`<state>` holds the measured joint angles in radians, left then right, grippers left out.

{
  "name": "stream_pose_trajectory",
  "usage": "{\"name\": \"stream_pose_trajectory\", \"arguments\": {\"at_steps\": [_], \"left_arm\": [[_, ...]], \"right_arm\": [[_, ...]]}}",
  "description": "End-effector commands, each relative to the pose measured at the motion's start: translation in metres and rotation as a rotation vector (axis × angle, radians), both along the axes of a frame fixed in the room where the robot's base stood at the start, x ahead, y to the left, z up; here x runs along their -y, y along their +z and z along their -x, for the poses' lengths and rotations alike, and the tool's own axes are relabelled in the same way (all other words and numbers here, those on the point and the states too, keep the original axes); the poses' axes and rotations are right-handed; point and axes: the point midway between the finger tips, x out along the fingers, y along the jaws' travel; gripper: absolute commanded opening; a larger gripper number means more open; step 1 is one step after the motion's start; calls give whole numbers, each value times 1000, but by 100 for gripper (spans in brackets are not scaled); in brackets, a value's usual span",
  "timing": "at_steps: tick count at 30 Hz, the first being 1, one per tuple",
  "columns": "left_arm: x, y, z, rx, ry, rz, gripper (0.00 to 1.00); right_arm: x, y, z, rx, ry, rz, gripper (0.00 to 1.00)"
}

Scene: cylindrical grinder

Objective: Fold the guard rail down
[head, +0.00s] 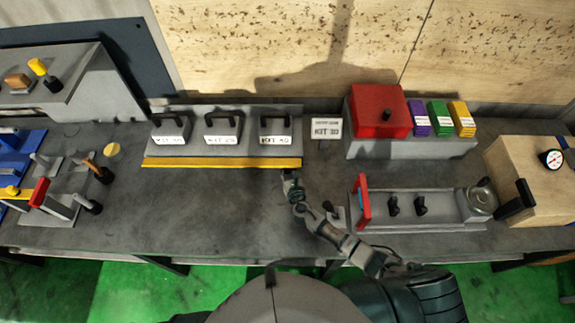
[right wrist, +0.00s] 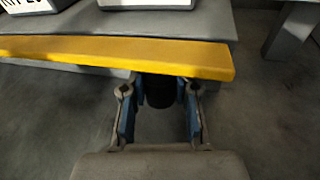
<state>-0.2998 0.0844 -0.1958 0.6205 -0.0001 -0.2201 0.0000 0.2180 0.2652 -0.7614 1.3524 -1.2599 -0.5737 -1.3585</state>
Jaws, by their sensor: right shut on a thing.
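The yellow guard rail (head: 220,163) runs as a long flat bar along the front of the grey rack with the labelled kits. Its right end also shows in the right wrist view (right wrist: 115,52), above my gripper. My right gripper (head: 291,176) is at the right end of the rail, just in front of it. In the right wrist view, my right gripper (right wrist: 158,100) has its two blue-padded fingers on either side of a dark round knob (right wrist: 158,92) under the rail's edge, shut on it. The knob's join to the rail is hidden. My left gripper is not in view.
Three black-handled kit blocks (head: 222,128) stand behind the rail. A fixture with a red handle (head: 363,202) stands right of my right arm; a red box (head: 379,111) is behind it. The bench (head: 200,205) in front of the rail is clear.

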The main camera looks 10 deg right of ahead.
Motion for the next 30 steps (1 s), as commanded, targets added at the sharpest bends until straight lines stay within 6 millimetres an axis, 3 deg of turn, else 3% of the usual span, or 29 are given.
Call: {"name": "stream_pose_trajectory", "arguments": {"at_steps": [5, 6, 9, 20, 23, 30], "left_arm": [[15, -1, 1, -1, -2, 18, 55], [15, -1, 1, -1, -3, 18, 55], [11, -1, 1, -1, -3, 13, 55], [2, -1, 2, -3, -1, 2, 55], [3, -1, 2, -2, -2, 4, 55], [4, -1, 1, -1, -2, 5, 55]], "right_arm": [[3, -1, -1, 2, -7, 1, 0], [3, -1, -1, 2, -7, 1, 34], [3, -1, -1, 2, -7, 1, 55], [3, -1, 4, 0, -6, 1, 55], [4, 1, 17, 0, -5, -1, 55], [7, 9, 71, -2, -5, 1, 55]]}}
